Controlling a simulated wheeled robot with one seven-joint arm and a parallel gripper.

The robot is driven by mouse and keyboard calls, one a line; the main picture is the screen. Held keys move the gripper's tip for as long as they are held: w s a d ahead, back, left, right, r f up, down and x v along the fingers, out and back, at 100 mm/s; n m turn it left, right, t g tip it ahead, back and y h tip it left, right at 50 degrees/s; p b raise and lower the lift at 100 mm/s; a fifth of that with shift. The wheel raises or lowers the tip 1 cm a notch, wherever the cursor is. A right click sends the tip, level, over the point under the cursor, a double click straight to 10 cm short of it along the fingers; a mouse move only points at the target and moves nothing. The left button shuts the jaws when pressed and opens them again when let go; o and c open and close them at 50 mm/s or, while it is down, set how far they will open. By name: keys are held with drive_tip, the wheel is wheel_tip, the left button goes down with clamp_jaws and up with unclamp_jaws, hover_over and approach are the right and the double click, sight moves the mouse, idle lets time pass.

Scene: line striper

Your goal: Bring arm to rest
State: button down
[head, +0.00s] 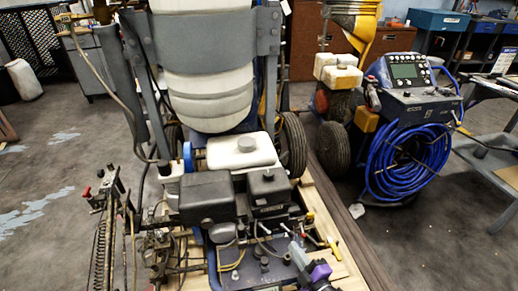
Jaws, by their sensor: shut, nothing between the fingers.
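My gripper (299,251) shows at the bottom, right of centre, with grey and purple parts behind it. It is shut and empty, over or close to the lower deck of the line striper; the exact gap is hard to tell. The line striper (232,186) stands in front of me, with a white ribbed tank (207,85), a grey frame, a white fuel tank (242,150) and a black engine. Most of my arm is out of the picture.
The striper rests on wooden slats (335,240). A blue machine with a coiled hose (408,158) and a yellow-hopper machine (338,75) stand at right. A grey table (490,160) is at the right edge. Levers and cables (110,205) stick out at left. Floor is open at far left.

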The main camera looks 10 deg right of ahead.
wheel_tip(320, 180, up, 8)
drive_tip(key=s+d+m+t+h, duration=0.1)
drive_tip(key=s+d+m+t, duration=0.1)
drive_tip(key=m, duration=0.2)
drive_tip(key=s+r+m+g+p, duration=0.1)
drive_tip(key=s+r+m+p, duration=0.2)
drive_tip(key=s+r, duration=0.5)
drive_tip(key=s+a+r+m+g+h+p, duration=0.1)
drive_tip(key=s+r+m+p, duration=0.3)
drive_tip(key=s, duration=1.3)
drive_tip(key=s+a+r+m+g+h+p, duration=0.1)
drive_tip(key=s+r+m+p, duration=0.2)
drive_tip(key=s+r, duration=0.9)
drive_tip(key=shift+s+a+r+m+p, duration=0.2)
drive_tip(key=shift+a+r+m+p, duration=0.1)
drive_tip(key=shift+r+m, duration=0.2)
drive_tip(key=shift+f, duration=0.1)
